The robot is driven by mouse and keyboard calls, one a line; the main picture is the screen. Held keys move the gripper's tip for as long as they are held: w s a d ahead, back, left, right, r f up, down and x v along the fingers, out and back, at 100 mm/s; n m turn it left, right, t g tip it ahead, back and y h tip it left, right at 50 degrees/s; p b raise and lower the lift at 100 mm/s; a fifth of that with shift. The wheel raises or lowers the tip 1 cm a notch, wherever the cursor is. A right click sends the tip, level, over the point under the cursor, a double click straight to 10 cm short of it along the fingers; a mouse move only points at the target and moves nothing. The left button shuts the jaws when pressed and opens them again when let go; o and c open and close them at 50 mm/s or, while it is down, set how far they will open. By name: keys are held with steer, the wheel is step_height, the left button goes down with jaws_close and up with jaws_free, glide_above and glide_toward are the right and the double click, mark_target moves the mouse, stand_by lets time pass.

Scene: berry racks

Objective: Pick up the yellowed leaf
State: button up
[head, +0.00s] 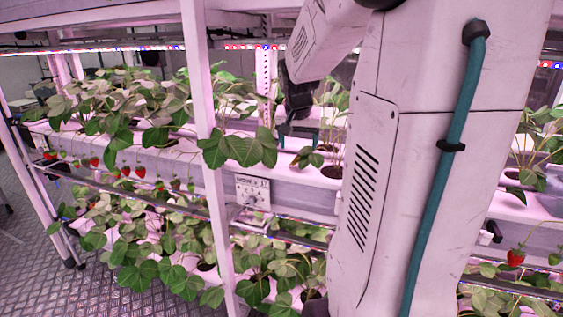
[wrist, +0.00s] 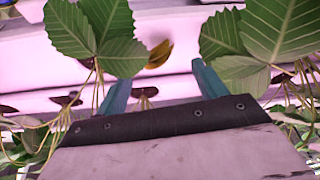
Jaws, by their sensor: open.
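The yellowed leaf (wrist: 159,54) shows in the wrist view as a small curled yellow-brown piece against the pale trough, just above and between my fingertips. My gripper (wrist: 158,82) is open, its two teal fingers apart with nothing between them. The leaf looks to lie beyond the fingertips, not touching them; the exact distance I cannot tell. In the head view my gripper (head: 290,128) is dark and partly hidden near the upper rack, and I cannot make out the yellowed leaf there.
Green leaves (wrist: 90,28) hang close by the left finger, and more (wrist: 268,35) by the right. The upper trough (head: 290,185) carries strawberry plants. A white rack post (head: 205,130) stands left of my arm. Red berries (head: 125,170) hang along the trough's front edge.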

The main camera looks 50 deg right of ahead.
mark_target(299, 157)
steer(key=x, duration=0.7)
steer(key=shift+s+a+f, duration=0.1)
steer(key=shift+s+f, duration=0.1)
steer(key=shift+s, duration=0.05)
steer(key=c, duration=0.9)
